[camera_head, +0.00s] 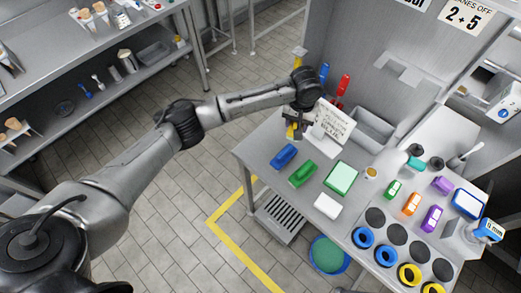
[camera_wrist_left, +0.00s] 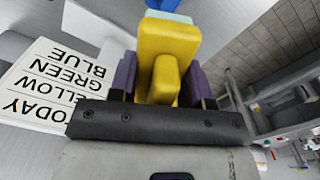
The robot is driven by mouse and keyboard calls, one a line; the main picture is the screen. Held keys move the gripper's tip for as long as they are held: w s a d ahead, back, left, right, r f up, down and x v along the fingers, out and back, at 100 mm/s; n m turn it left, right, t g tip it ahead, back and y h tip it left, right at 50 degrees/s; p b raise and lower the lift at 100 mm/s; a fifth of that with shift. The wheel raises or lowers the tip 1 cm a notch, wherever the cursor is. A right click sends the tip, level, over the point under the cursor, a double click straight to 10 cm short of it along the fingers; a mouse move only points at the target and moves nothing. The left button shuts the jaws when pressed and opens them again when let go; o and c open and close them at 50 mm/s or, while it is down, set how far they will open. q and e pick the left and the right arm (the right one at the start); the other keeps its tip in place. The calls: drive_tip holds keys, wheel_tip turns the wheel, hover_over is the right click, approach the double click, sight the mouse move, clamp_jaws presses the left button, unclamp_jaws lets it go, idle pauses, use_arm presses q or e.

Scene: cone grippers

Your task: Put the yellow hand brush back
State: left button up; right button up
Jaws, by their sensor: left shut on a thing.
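My left gripper (camera_head: 293,121) is shut on the yellow hand brush (camera_head: 291,131) near the table's far left corner, beside the sign. In the left wrist view the yellow brush (camera_wrist_left: 168,45) sits between the two dark fingers of the gripper (camera_wrist_left: 160,82), with a pale part showing at its top edge. A blue brush (camera_head: 283,156) and a green brush (camera_head: 303,173) lie on the steel table. A white sign (camera_head: 334,121) stands behind them; in the wrist view the sign (camera_wrist_left: 50,85) reads TODAY, YELLOW, GREEN, BLUE. My right gripper is out of view.
Red (camera_head: 343,84) and blue (camera_head: 325,72) items stand upright at the back panel, near a yellow piece (camera_head: 299,52). A blue-rimmed bucket (camera_head: 327,265) is below.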

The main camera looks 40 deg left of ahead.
use_arm(q)
drive_tip(key=shift+a+f, duration=0.15)
drive_tip(key=shift+f, duration=0.4)
hover_over(260, 145)
wheel_tip(260, 145, down, 7)
drive_tip(key=shift+f+b, duration=0.1)
drive_tip(key=shift+b, duration=0.2)
drive_tip(key=shift+f+b, duration=0.3)
drive_tip(key=shift+f, duration=1.65)
drive_tip(key=shift+f, duration=0.1)
drive_tip(key=o, duration=0.9)
